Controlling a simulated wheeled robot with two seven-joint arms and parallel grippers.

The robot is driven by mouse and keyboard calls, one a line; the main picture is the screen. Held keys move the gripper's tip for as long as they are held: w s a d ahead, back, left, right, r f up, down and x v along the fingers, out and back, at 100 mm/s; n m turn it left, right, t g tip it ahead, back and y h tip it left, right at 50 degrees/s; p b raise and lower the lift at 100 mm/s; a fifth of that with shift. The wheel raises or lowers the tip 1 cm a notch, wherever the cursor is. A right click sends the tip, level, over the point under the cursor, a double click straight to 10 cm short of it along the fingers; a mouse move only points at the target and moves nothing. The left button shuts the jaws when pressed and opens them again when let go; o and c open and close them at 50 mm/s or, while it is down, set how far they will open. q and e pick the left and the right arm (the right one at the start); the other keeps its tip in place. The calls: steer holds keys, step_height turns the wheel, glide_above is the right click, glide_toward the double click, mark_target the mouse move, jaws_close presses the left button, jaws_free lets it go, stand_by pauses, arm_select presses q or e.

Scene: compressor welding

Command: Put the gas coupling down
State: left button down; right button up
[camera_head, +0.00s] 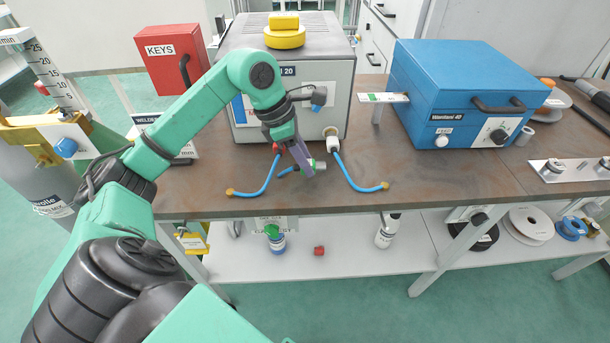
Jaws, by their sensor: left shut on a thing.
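My left gripper (303,163) reaches down over the brown workbench (455,182), in front of the grey machine (338,85). Its purple fingers are shut on the gas coupling (319,166), a small grey and green piece held low over the bench. I cannot tell whether the coupling touches the bench top. A short blue piece shows just left of the fingers, and the fingers hide part of the coupling. My right gripper is not in view.
Blue hoses with brass ends lie on either side of the gripper, the left hose (262,185) and the right hose (352,180). A blue case (462,85) stands to the right. A red key box (170,60) is at the left. The bench between right hose and case is mostly clear.

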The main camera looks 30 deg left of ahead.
mark_target(304, 174)
arm_select(q)
steer(key=f, duration=0.3)
steer(key=shift+s+f, duration=0.3)
steer(key=shift+f, duration=0.05)
steer(key=shift+w+f, duration=0.1)
steer(key=shift+w, duration=0.05)
steer(key=shift+f, duration=0.1)
steer(key=c, duration=0.6)
jaws_free()
steer(key=shift+o, duration=0.2)
steer(key=shift+r, duration=0.3)
steer(key=v, duration=1.1)
steer(key=shift+s+r, duration=0.25)
steer(key=shift+r, duration=0.05)
steer(key=shift+a, duration=0.1)
